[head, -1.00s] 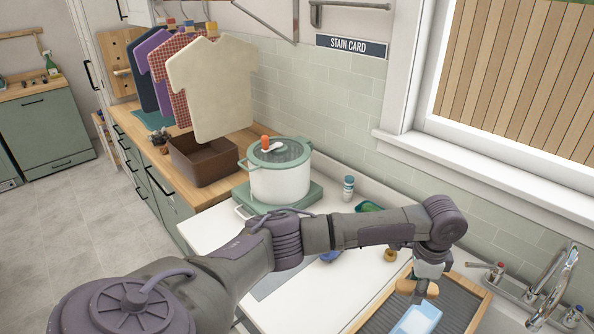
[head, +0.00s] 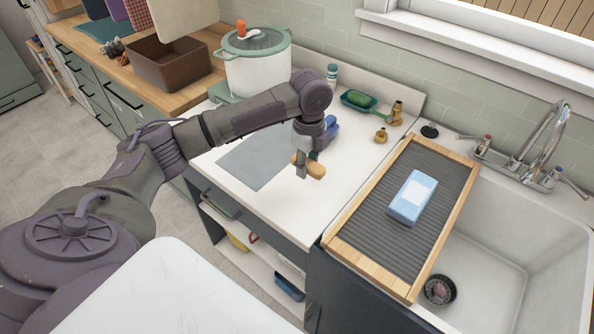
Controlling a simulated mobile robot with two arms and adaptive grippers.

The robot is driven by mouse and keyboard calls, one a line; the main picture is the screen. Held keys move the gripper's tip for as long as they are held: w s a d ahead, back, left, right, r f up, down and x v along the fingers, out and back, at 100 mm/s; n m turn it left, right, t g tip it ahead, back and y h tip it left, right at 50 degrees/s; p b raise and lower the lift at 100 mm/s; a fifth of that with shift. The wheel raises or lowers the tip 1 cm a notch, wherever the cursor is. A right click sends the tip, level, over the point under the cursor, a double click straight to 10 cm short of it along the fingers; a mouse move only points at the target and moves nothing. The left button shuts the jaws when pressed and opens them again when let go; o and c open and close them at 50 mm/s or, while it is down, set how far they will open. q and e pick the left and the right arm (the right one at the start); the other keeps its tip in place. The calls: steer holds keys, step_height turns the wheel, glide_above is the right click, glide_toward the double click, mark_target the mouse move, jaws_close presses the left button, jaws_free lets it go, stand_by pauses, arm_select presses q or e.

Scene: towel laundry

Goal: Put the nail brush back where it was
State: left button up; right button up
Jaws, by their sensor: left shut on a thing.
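The nail brush (head: 316,172), a small tan wooden piece, is held in the jaws of my left gripper (head: 303,164). The gripper points down, and the brush seems to be above the white counter (head: 298,208), just right of a grey mat (head: 240,160). The gap beneath it is hard to judge. The gripper partly covers the brush, and its bristles cannot be made out. My right gripper is not in view.
A blue item (head: 332,127) stands behind the gripper. A green dish (head: 373,110) and small brass pieces (head: 396,113) are at the back. A wood-framed ribbed drainboard (head: 447,229) with a blue-and-white packet (head: 412,197) lies right, over the sink (head: 490,265).

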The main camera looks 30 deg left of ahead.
mark_target(298, 183)
arm_select(q)
steer(key=shift+s+a+f, duration=0.1)
steer(key=shift+a+f, duration=0.35)
steer(key=shift+a, duration=0.15)
steer(key=shift+s+a+f, duration=0.1)
steer(key=shift+a+f, duration=0.3)
steer(key=shift+a, duration=0.2)
step_height(298, 183, down, 3)
steer(key=shift+f+p, duration=0.15)
steer(key=shift+p, duration=0.65)
steer(key=shift+f, duration=0.3)
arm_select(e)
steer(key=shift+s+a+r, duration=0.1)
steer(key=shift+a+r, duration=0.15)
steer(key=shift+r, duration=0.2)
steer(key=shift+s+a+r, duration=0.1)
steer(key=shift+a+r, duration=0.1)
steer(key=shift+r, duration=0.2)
arm_select(q)
steer(key=shift+f, duration=0.1)
steer(key=o, duration=1.1)
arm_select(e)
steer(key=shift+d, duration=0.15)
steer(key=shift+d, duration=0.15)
